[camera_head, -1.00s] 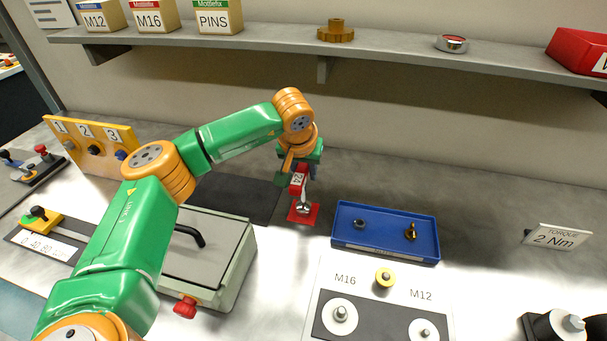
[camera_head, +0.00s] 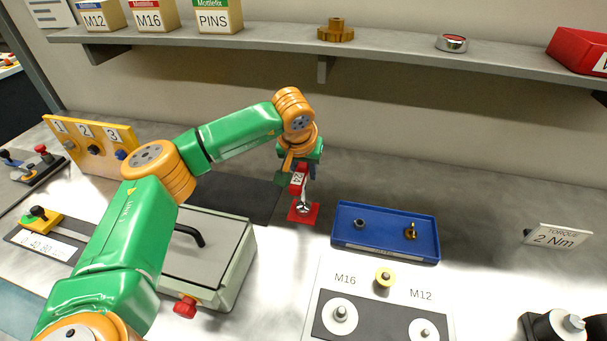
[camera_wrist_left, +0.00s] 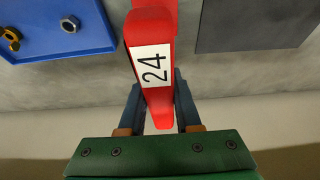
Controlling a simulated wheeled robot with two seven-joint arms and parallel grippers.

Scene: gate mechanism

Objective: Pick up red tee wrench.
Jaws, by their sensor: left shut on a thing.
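The red tee wrench (camera_head: 299,181) carries a white label reading 24 and stands upright over a small red base plate (camera_head: 303,214) on the bench. Its shiny metal lower end is at the plate; I cannot tell whether it touches. My left gripper (camera_head: 301,165) is shut on the red handle from above and behind. In the left wrist view the red wrench (camera_wrist_left: 151,66) lies between the two dark fingers of my left gripper (camera_wrist_left: 158,110), with the label facing the camera. My right gripper is not in view.
A blue tray (camera_head: 385,248) with small parts stands to the right. A grey-green box with a black handle (camera_head: 222,262) is to the left, beside a dark mat (camera_head: 238,197). A white M16/M12 panel (camera_head: 345,268) lies in front. A shelf (camera_head: 390,54) runs above.

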